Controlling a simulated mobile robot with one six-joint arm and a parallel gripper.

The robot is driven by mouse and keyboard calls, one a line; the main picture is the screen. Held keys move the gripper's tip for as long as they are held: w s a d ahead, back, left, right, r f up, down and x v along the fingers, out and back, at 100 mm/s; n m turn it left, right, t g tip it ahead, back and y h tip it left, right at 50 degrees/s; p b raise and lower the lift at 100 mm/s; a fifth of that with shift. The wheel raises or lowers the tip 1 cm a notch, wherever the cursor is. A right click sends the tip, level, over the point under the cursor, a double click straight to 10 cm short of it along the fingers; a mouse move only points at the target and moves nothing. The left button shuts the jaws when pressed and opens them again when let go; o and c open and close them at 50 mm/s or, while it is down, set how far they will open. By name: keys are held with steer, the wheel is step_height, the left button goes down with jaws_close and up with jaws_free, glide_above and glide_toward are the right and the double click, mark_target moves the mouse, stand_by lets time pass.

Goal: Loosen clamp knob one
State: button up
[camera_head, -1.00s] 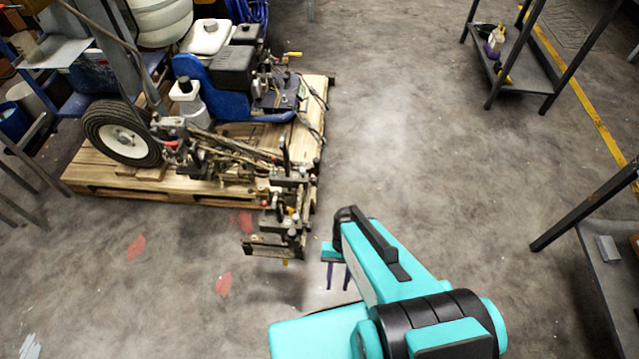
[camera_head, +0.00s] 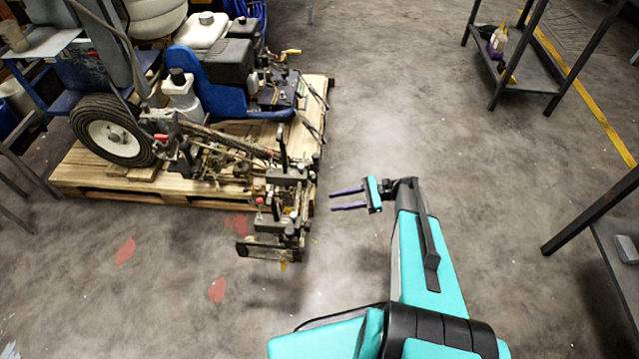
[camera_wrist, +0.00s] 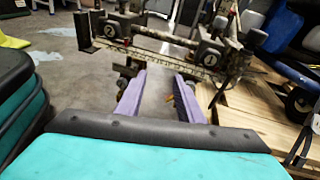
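The line striper (camera_head: 215,75) sits at the left in the head view. Its front clamp assembly (camera_head: 285,205) overhangs the pallet's right front corner. In the wrist view, two dark clamp blocks with pale number labels, a left one (camera_wrist: 112,29) and a right one (camera_wrist: 208,52), sit along a ruled bar (camera_wrist: 155,56). I cannot read surely which is number one, nor single out its knob. My gripper (camera_head: 332,200) is open and empty, its purple fingers pointing left at the assembly with a gap between. The fingers also show in the wrist view (camera_wrist: 160,78), below the bar.
The wooden pallet (camera_head: 110,188) lies under the striper. A dark shelf stand (camera_head: 535,72) is at the upper right, and a bench (camera_head: 615,235) is at the right edge. The concrete floor between is clear. Red marks (camera_head: 125,251) lie on the floor at the left.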

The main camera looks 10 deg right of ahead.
mark_target(312, 179)
steer(key=w+d+r+m+t+y+b, duration=0.1)
steer(key=w+d+r+m+t+y, duration=0.1)
steer(key=w+d, duration=0.3)
steer(key=d+r+t, duration=0.1)
steer(key=d, duration=0.2)
steer(key=shift+d+m, duration=0.15)
steer(key=shift+m, duration=0.15)
steer(key=x, duration=1.4)
steer(key=shift+b, duration=0.4)
steer(key=shift+w+d, duration=0.1)
steer(key=shift+c, duration=0.3)
steer(key=shift+f, duration=0.1)
steer(key=c, duration=0.7)
